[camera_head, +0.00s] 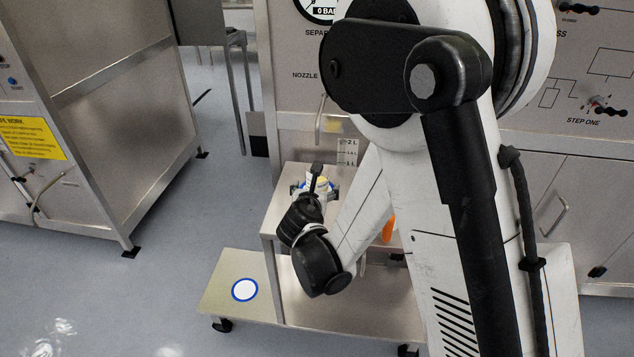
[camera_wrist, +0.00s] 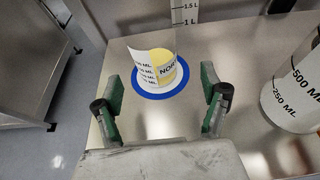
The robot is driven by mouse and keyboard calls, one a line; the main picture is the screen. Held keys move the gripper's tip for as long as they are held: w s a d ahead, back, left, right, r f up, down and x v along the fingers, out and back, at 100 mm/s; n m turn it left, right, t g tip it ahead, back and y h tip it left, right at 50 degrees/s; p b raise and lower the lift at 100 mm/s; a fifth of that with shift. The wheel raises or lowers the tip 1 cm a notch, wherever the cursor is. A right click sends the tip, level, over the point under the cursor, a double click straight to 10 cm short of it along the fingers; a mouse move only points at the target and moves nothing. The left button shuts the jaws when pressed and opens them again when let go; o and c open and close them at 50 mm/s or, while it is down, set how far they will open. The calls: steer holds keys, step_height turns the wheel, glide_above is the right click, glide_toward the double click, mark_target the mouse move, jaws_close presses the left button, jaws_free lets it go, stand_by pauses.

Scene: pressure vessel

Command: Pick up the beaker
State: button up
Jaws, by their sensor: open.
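A clear beaker (camera_wrist: 157,68) with "ML" markings, a partly visible "NOR" label and yellow inside stands upright on a white disc with a blue rim (camera_wrist: 147,92) in the wrist view. My gripper (camera_wrist: 164,100) is open, its two green-padded fingers on either side of the view, with the beaker beyond and between them, apart from both. In the head view a small yellow-and-white part of the beaker (camera_head: 318,182) shows at my gripper (camera_head: 316,190), mostly hidden by it. A larger container marked 500 ML and 250 ML (camera_wrist: 298,92) stands at the right in the wrist view.
A metal bench (camera_head: 270,215) carries the beaker. Behind it is a clear scale marked in litres (camera_head: 347,152). A lower ledge holds another blue-rimmed white disc (camera_head: 244,290). An orange item (camera_head: 388,229) shows partly behind my arm. Open floor lies left.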

steer(key=x, duration=0.5)
steer(key=a+x, duration=0.1)
steer(key=x, duration=0.2)
steer(key=shift+d, duration=0.1)
steer(key=c, duration=1.3)
steer(key=shift+o, duration=0.2)
